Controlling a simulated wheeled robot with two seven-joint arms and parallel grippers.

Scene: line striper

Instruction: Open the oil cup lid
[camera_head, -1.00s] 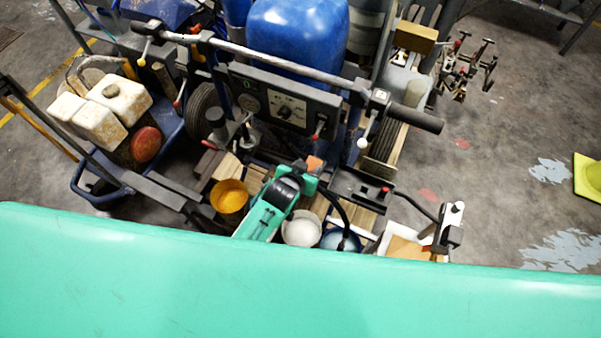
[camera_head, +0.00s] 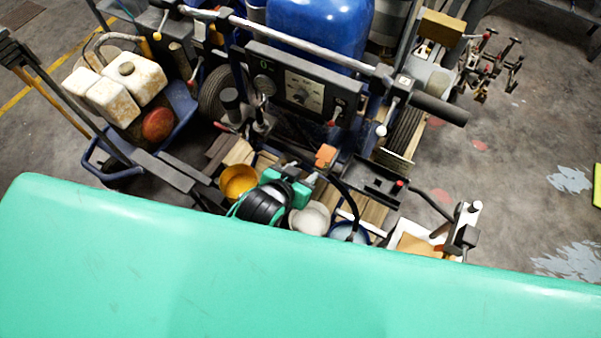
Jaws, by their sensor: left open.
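My left gripper (camera_head: 306,178) is seen from above, small and partly hidden behind its own green and black wrist. It is over the wooden deck of the striping machine, close to an orange block (camera_head: 326,155), and I cannot tell whether they touch. I see nothing held in it. No oil cup lid can be made out for certain. A dark upright cylinder (camera_head: 231,104) stands left of the control panel (camera_head: 298,90), and I cannot tell whether it is the oil cup. My right gripper is not in view.
A yellow bucket (camera_head: 238,181) and a white bucket (camera_head: 311,218) stand close to my left wrist. A black tray (camera_head: 372,182) is to the right. The handlebar (camera_head: 300,42) crosses above the panel. My green body fills the foreground. Open floor lies at right.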

